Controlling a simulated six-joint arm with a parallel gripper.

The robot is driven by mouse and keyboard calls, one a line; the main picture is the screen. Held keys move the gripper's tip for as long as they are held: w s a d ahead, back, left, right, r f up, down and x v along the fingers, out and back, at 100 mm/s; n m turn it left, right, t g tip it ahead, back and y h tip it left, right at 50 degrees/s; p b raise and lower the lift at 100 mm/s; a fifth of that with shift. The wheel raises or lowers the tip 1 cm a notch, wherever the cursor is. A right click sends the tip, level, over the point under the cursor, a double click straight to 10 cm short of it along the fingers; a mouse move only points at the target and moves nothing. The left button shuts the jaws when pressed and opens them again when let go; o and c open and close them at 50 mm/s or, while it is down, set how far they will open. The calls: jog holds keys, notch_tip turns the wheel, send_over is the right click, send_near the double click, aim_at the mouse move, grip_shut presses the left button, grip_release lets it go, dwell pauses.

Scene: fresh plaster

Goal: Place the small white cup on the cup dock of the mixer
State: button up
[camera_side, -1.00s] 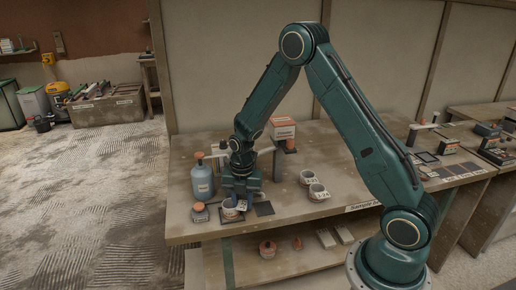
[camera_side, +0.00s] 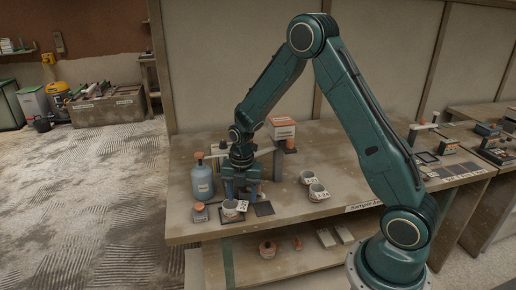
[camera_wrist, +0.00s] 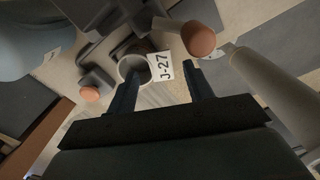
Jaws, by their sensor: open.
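A small white cup (camera_side: 231,208) with a tag reading J-27 stands upright on a dark square plate (camera_side: 227,219) at the bench's front left, which looks like the mixer's cup dock. The cup (camera_wrist: 133,66) and its tag also show in the wrist view, just beyond my fingertips. My gripper (camera_side: 242,194) is open, pointing down just above and behind the cup. In the wrist view my two fingers (camera_wrist: 163,73) are apart with nothing held between them. Part of the cup's rim is close to the left finger; I cannot tell whether they touch.
A blue bottle (camera_side: 202,183) and a small box with an orange button (camera_side: 200,213) stand left of the cup. A dark pad (camera_side: 264,209) lies to its right. Two more tagged cups (camera_side: 307,177) (camera_side: 318,193) stand farther right. A labelled box (camera_side: 282,128) is behind.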

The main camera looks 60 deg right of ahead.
aim_at(244, 206)
notch_tip(244, 206, up, 9)
jog(key=shift+r, duration=0.2)
dwell(0.3)
dwell(0.4)
jog(key=s+a+r+m+t, duration=0.3)
jog(key=s+a+r+m, duration=0.2)
jog(key=s+r+m, duration=0.7)
jog(key=s+a+r+m+t, duration=0.1)
jog(key=s+r+m, duration=0.1)
jog(key=s+m, duration=0.3)
jog(key=s+a+r+m+t, duration=0.1)
jog(key=s+a+r+m, duration=0.1)
jog(key=s+m, duration=0.3)
jog(key=shift+s+m, duration=0.4)
jog(key=shift+s, duration=0.7)
